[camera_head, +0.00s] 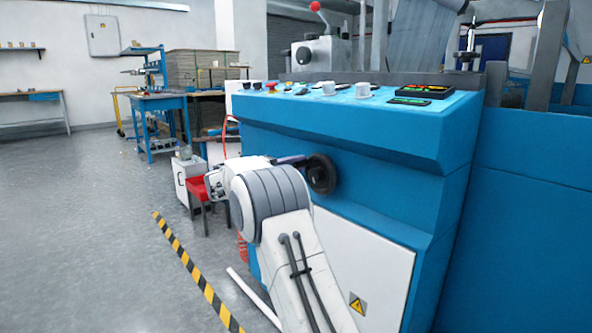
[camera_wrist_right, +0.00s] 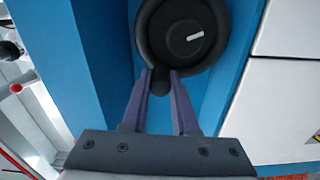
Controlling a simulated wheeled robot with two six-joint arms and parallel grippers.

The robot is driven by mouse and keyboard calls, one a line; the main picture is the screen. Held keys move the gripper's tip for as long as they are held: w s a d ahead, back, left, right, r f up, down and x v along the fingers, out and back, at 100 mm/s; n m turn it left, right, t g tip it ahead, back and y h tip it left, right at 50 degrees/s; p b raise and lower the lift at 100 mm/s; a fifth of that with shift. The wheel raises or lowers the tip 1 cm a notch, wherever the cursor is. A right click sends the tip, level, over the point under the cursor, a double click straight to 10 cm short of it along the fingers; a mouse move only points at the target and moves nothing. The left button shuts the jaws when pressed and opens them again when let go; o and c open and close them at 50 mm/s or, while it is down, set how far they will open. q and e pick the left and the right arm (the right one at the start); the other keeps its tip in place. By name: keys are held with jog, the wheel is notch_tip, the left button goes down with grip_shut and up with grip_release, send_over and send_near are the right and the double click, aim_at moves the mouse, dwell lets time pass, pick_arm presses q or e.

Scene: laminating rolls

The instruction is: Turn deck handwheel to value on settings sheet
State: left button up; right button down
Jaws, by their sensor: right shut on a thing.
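The deck handwheel (camera_head: 321,174) is a black disc on the front face of the blue machine. In the right wrist view the handwheel (camera_wrist_right: 182,42) fills the top middle and has a short white mark on its hub, pointing to the right and slightly up. My right gripper (camera_wrist_right: 160,80) is shut on the wheel's dark crank knob (camera_wrist_right: 160,87), at the wheel's lower rim. In the head view my right gripper (camera_head: 302,160) reaches the wheel from the left, and my wrist hides part of it. I cannot make out a settings sheet. My left gripper is not in view.
The blue machine (camera_head: 380,150) carries a control panel with knobs and displays (camera_head: 408,101) on its sloped top. A red stool (camera_head: 200,189) and a white cabinet (camera_head: 186,172) stand left of my arm. Yellow-black floor tape (camera_head: 190,262) crosses the open floor.

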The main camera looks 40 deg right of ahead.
jog(key=shift+r, duration=0.1)
jog(key=c, duration=0.7)
grip_release()
jog(key=shift+a, duration=0.1)
jog(key=shift+s+a+p, duration=0.15)
jog(key=shift+a+p, duration=0.4)
jog(key=shift+a, duration=1.2)
jog(key=shift+s+a+p, duration=0.15)
jog(key=shift+a+p, duration=0.45)
jog(key=shift+a, duration=1.1)
jog(key=shift+s+a+p, duration=0.15)
jog(key=shift+a+p, duration=0.4)
jog(key=shift+a, duration=1.2)
